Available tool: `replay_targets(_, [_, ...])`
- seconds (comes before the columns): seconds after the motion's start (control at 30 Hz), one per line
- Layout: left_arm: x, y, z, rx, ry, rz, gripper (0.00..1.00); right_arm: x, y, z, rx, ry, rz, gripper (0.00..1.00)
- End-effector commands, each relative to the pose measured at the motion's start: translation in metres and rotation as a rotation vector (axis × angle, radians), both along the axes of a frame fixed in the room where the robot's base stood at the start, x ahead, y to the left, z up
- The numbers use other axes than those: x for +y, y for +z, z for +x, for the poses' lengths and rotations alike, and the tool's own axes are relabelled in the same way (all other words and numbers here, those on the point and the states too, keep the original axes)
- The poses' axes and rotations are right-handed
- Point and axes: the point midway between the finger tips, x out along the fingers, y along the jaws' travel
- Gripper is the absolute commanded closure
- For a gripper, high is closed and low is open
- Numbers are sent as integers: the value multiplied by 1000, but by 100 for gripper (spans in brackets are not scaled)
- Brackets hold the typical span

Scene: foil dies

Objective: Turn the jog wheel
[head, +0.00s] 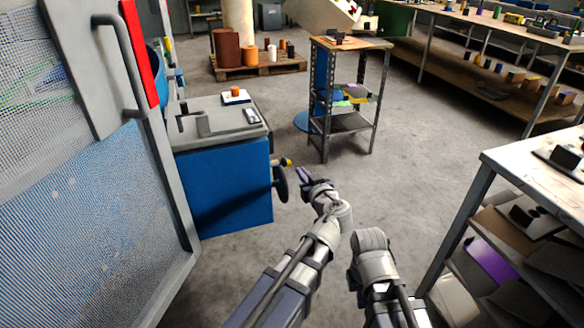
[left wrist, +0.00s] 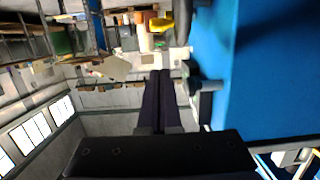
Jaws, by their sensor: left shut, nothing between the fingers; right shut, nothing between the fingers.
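The jog wheel (head: 280,183) is a dark handwheel, seen nearly edge-on, on the right side of the blue machine (head: 228,190). A yellow knob (head: 287,161) sticks out near its top. My left gripper (head: 301,174) is just right of the wheel and apart from it in the picture; the exact gap cannot be told. In the left wrist view its two dark fingers (left wrist: 160,100) are shut together and empty. A dark part of the wheel assembly (left wrist: 204,84) shows right of them, beside the blue panel. My right arm shows low in the head view; its gripper is hidden.
A grey mesh guard door (head: 130,70) with a handle stands at the left. A wheeled-looking metal shelf stand (head: 344,122) is behind the gripper. A white-topped workbench (head: 515,160) borders the right. Grey floor (head: 420,150) lies open between them.

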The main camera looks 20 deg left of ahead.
Motion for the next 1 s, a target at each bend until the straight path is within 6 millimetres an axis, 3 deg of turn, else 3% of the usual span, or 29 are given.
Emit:
replay_targets(0.53, [55, -20, 84, 1, 2, 2, 100, -1, -20, 0, -1, 1, -3, 100])
replay_targets(0.7, [61, -41, 91, 2, 0, 3, 100, -1, -41, 1, -2, 2, -7, 100])
replay_targets(1.0, [66, -51, 98, 2, -2, 2, 100, -2, -51, 1, -4, 4, -8, 100])
